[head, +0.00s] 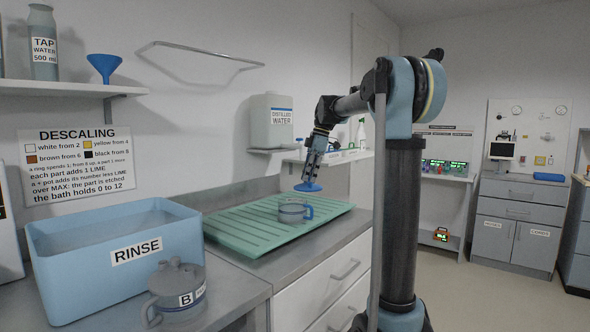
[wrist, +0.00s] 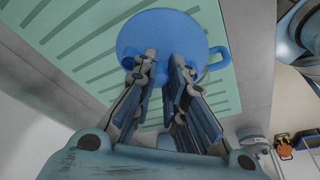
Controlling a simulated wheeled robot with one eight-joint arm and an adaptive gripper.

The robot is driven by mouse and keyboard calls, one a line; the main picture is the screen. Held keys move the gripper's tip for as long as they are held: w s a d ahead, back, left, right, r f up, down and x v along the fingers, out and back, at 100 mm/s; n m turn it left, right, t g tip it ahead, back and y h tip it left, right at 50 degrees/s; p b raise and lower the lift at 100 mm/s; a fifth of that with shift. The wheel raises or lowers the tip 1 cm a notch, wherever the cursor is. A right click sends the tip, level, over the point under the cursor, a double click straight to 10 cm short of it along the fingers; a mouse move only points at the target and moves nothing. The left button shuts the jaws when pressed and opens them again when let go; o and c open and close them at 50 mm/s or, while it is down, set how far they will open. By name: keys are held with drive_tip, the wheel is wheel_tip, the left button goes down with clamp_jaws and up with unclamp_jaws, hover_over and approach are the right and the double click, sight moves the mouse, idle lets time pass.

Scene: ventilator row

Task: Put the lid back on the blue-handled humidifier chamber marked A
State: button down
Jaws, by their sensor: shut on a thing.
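The blue-handled chamber (head: 291,211) stands upright on the green ribbed drain mat; no letter on it is readable. In the wrist view its blue handle (wrist: 217,60) sticks out to the right from behind the lid. My gripper (head: 310,181) is shut on the blue round lid (head: 308,187) and holds it above the chamber, slightly right of its middle in the head view. A gap shows between lid and chamber there. In the wrist view the lid (wrist: 165,35) covers the chamber's opening, and my gripper (wrist: 166,68) grips near its middle.
The green mat (head: 240,225) is otherwise clear. A grey lidded pot marked B (head: 178,295) stands at the front beside the blue RINSE tub (head: 120,275). A shelf with a distilled water container (head: 272,122) is on the wall behind the mat.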

drive_tip(key=shift+a, duration=0.2)
drive_tip(key=shift+s+a+r, duration=0.15)
drive_tip(key=shift+s+a, duration=0.05)
drive_tip(key=shift+a, duration=0.1)
drive_tip(key=s+a+r+n, duration=0.2)
drive_tip(key=s+a+r, duration=0.2)
drive_tip(key=s+a, duration=0.1)
wheel_tip(320, 180, down, 7)
drive_tip(key=shift+g, duration=0.3)
drive_tip(key=shift+s, duration=0.15)
idle(2.4)
drive_tip(key=c, duration=1.1)
unclamp_jaws()
